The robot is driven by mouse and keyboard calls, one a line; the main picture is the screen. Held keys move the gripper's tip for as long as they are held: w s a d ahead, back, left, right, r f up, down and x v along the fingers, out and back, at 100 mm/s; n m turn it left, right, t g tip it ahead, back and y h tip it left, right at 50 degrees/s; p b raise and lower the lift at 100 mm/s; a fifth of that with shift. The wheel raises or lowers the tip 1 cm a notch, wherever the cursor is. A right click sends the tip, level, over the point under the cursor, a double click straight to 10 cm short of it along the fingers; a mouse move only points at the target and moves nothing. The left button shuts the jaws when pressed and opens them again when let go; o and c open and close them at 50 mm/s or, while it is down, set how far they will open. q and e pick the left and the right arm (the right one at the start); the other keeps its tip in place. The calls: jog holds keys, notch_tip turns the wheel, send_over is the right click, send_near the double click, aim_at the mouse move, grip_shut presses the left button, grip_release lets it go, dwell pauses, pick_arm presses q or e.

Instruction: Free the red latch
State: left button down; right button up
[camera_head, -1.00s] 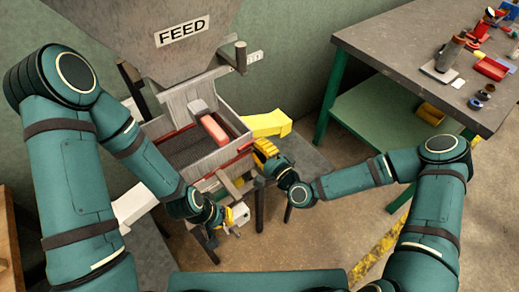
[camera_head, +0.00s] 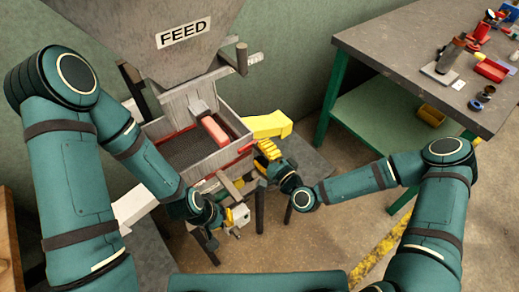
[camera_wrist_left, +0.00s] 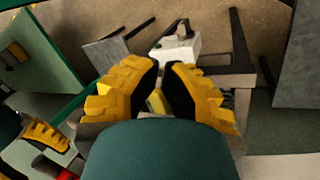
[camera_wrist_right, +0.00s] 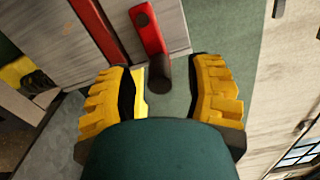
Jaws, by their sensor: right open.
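The red latch (camera_wrist_right: 150,35) is a short red lever with a dark round grip on the front of the grey wooden box in the right wrist view. Its grip points in between the fingers of my right gripper (camera_wrist_right: 165,80), which is open, with a gap on both sides. In the head view my right gripper (camera_head: 266,150) is at the box's right front corner, close to the red latch (camera_head: 246,148). My left gripper (camera_head: 228,217) is low in front of the box. Its fingertips (camera_wrist_left: 162,65) are close together by a white block (camera_wrist_left: 177,45); whether they grip anything is unclear.
The grey box (camera_head: 190,163) under the FEED hopper (camera_head: 190,70) holds a pinkish-red block (camera_head: 214,130). A yellow chute (camera_head: 268,124) sticks out right. A workbench (camera_head: 390,45) with tools stands at the right. Open floor lies between bench and box.

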jog(key=v, duration=1.1)
jog(key=s+a+f+n+g+h, duration=0.2)
jog(key=s+a+f+n+g, duration=0.15)
jog(key=f+n+g, duration=0.35)
jog(key=s+d+f+n+g+h, duration=0.3)
jog(key=s+d+n+g+h, duration=0.1)
jog(key=s+d+g, duration=0.1)
jog(key=shift+d+g+h, duration=0.15)
jog(key=shift+g+h, duration=0.15)
jog(key=shift+g, duration=0.2)
